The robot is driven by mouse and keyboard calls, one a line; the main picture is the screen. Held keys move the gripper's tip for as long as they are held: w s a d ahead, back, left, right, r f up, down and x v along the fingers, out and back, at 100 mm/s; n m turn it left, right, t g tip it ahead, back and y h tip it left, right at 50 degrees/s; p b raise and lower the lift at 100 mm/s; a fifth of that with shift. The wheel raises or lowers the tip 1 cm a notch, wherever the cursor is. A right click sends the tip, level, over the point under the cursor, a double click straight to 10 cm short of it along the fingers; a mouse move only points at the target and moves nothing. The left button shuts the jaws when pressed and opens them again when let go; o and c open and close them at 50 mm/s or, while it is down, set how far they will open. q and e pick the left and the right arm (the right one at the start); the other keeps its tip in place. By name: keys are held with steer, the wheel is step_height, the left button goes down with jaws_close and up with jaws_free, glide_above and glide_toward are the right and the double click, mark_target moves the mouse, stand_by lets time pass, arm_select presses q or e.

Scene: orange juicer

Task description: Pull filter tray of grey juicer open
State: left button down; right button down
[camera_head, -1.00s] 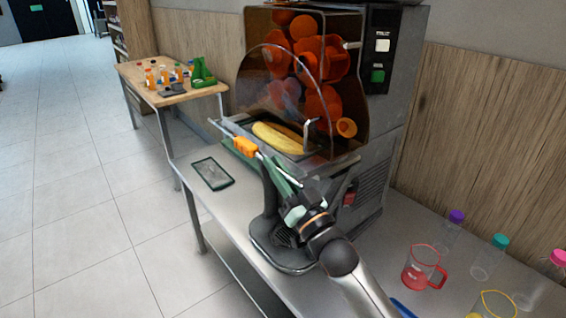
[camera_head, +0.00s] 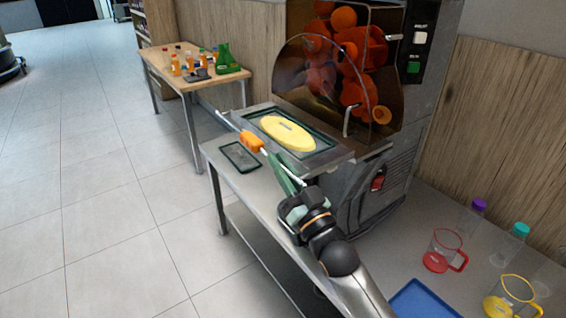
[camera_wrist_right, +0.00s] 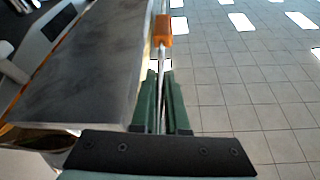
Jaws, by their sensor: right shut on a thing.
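The grey juicer (camera_head: 425,120) stands on a metal counter, with oranges behind its tinted cover. Its filter tray (camera_head: 330,146) sticks out of the front, clear of the cover for most of its depth. A yellow oval piece (camera_head: 288,133) lies in the tray. A metal bar handle with an orange block (camera_head: 252,141) runs along the tray's front. My right gripper (camera_head: 274,160) is shut on this bar, near its right end. In the right wrist view, the green fingers (camera_wrist_right: 162,78) lie on both sides of the bar, below the orange block (camera_wrist_right: 163,30). My left gripper is not in view.
A dark drip grate (camera_head: 240,156) lies on the counter below the tray. Red (camera_head: 443,250) and yellow (camera_head: 512,295) jugs and a blue tray (camera_head: 425,300) stand at the lower right. A wooden table (camera_head: 190,82) with bottles is behind.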

steer(key=c, duration=1.2)
jaws_free()
steer(key=shift+d, duration=0.1)
steer(key=b+v, duration=0.1)
steer(key=v, duration=1.1)
steer(key=shift+s+f, duration=0.1)
steer(key=shift+s, duration=0.1)
steer(key=shift+d, duration=0.1)
